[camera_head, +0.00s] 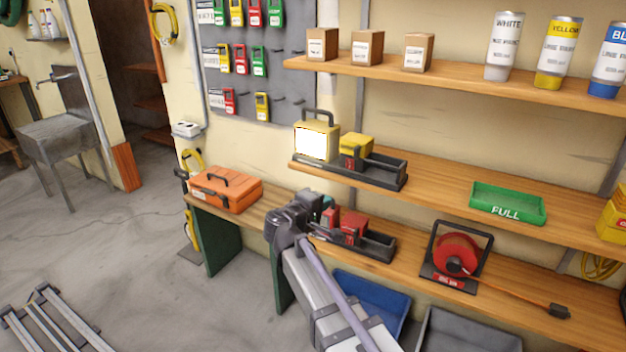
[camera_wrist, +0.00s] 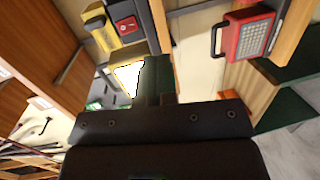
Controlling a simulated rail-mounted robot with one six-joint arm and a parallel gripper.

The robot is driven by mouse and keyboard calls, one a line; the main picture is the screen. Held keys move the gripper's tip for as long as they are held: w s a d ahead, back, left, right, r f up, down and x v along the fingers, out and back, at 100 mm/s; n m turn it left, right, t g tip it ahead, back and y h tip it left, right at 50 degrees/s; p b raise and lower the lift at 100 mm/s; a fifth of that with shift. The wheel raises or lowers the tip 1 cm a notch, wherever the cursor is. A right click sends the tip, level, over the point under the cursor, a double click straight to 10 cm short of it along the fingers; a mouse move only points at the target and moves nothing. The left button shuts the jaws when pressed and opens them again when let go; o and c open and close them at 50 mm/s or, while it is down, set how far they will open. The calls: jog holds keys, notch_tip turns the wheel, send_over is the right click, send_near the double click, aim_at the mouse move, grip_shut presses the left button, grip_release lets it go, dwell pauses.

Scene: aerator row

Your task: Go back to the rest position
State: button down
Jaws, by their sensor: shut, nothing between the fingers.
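My gripper shows in the wrist view (camera_wrist: 160,70) as dark fingers close together, shut and empty. In the head view my grey arm reaches up from the bottom centre. Its dark end is in front of the lower shelf, right of the orange toolbox (camera_head: 227,190) and beside the black tray with red units (camera_head: 375,248). The arm partly hides that tray, and the fingertips cannot be made out clearly there. I cannot tell whether anything touches my gripper.
A lit yellow lamp (camera_head: 317,138) and a black tray with a yellow unit (camera_head: 385,172) stand on the middle shelf. A red cable reel (camera_head: 458,255) and a blue bin (camera_head: 372,298) are to the right. Open floor (camera_head: 170,290) lies left.

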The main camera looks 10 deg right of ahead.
jog(key=s+d+f+m+g+y, duration=0.25)
jog(key=s+f+g+y, duration=0.2)
jog(key=s, duration=0.45)
jog(key=s+d+f+m+g+y, duration=0.25)
jog(key=s+f+m+g, duration=0.2)
jog(key=s, duration=0.35)
jog(key=s+d+f+m+g+y, duration=0.25)
jog(key=s+f+y, duration=0.2)
jog(key=s, duration=0.45)
notch_tip(320, 180, up, 16)
jog(key=h+p, duration=0.1)
jog(key=p, duration=1.5)
jog(key=shift+w+a+p, duration=0.15)
jog(key=shift+w+p, duration=0.25)
jog(key=shift+w, duration=0.05)
jog(key=shift+g, duration=0.25)
